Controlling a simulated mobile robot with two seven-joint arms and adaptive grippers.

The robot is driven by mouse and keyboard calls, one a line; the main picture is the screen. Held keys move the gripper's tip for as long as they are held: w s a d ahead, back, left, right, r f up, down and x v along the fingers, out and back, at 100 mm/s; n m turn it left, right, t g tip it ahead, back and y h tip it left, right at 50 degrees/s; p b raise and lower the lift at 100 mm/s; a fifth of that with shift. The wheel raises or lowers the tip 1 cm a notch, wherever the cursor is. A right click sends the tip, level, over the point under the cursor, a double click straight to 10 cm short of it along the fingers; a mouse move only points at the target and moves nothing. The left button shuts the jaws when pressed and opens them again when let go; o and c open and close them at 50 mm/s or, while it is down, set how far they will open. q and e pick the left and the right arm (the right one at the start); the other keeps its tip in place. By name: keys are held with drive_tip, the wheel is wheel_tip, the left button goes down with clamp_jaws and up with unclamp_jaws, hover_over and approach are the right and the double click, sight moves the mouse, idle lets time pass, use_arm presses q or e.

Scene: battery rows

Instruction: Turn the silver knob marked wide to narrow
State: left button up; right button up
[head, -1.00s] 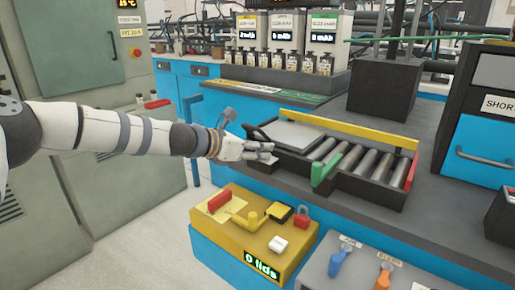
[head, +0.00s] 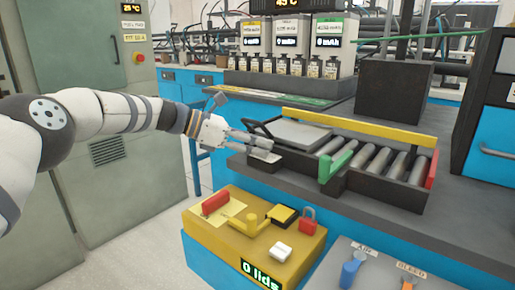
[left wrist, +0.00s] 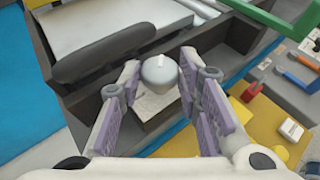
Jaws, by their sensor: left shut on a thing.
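The silver knob (left wrist: 160,72) is a rounded grey-white knob with a light mark on top, seen in the left wrist view. It sits over a small pale plate (left wrist: 152,108) on the dark end of the roller tray (head: 380,190). The writing on the plate is too small to read. My left gripper (left wrist: 160,78) has one finger on each side of the knob and is shut on it. In the head view my left gripper (head: 264,146) is at the tray's left end and hides the knob. My right gripper is not in view.
A grey flat panel (head: 298,134) and a black handle (left wrist: 104,54) lie close beyond the gripper. A yellow lid box (head: 215,240) with a red padlock (head: 308,222) stands in front, below the tray.

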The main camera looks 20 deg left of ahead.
use_arm(q)
drive_tip(key=o, duration=1.1)
